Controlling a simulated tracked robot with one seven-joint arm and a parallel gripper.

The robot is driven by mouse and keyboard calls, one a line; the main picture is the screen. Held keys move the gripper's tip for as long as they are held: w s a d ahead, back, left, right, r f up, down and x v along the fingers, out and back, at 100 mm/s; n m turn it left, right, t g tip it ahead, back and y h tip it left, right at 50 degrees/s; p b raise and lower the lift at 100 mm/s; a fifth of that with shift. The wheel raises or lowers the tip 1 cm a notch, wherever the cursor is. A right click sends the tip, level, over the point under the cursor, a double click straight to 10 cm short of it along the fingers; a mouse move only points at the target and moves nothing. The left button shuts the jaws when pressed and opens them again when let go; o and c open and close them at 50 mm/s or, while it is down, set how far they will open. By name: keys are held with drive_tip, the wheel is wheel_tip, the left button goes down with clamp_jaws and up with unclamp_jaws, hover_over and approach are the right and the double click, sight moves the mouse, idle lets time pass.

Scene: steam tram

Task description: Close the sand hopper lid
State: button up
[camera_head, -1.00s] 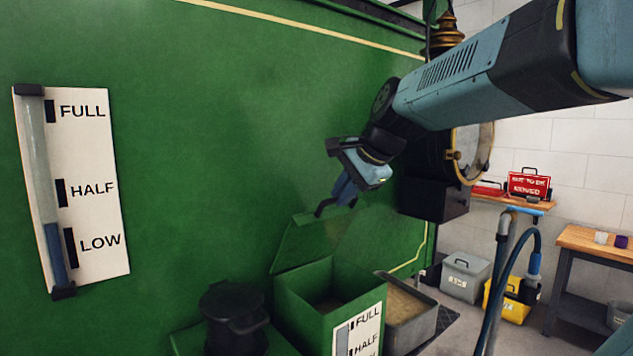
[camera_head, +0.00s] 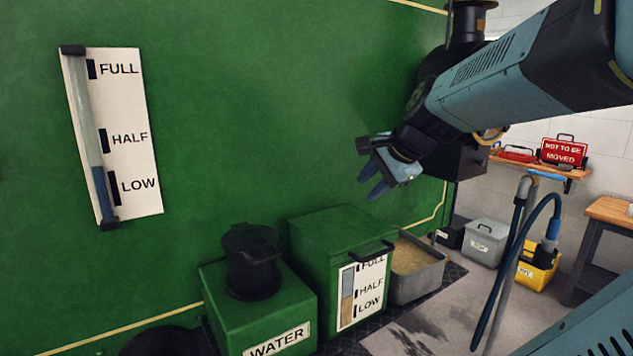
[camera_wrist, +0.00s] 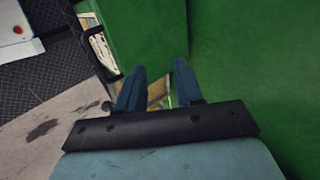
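The sand hopper (camera_head: 327,290) is a green box with a level gauge (camera_head: 362,290) on its front. Its green lid (camera_head: 335,230) lies flat over the top, and no opening shows. The dark lid handle (camera_head: 375,254) is at the front edge; it also shows in the wrist view (camera_wrist: 102,50). My gripper (camera_head: 371,188) is above the hopper's right side, apart from the lid and handle. In the wrist view its two blue fingers (camera_wrist: 160,84) stand apart with nothing held between them.
A green water box (camera_head: 255,310) with a black filler cap (camera_head: 252,262) stands left of the hopper. A grey tray of sand (camera_head: 418,272) is on its right. The green tram side (camera_head: 270,120) rises behind. A hose stand (camera_head: 510,250) stands farther right.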

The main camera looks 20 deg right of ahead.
drive_tip(key=v, duration=1.3)
drive_tip(key=shift+d+r, duration=0.15)
drive_tip(key=shift+d, duration=0.1)
drive_tip(key=shift+s, duration=0.1)
drive_tip(key=s+a+f+n+g+h, duration=0.1)
drive_tip(key=s+a+f+n+g, duration=0.1)
drive_tip(key=a+f+n, duration=1.2)
drive_tip(key=shift+a+f+n, duration=0.4)
drive_tip(key=shift+f+n, duration=0.15)
drive_tip(key=shift+n, duration=0.55)
drive_tip(key=shift+s, duration=0.1)
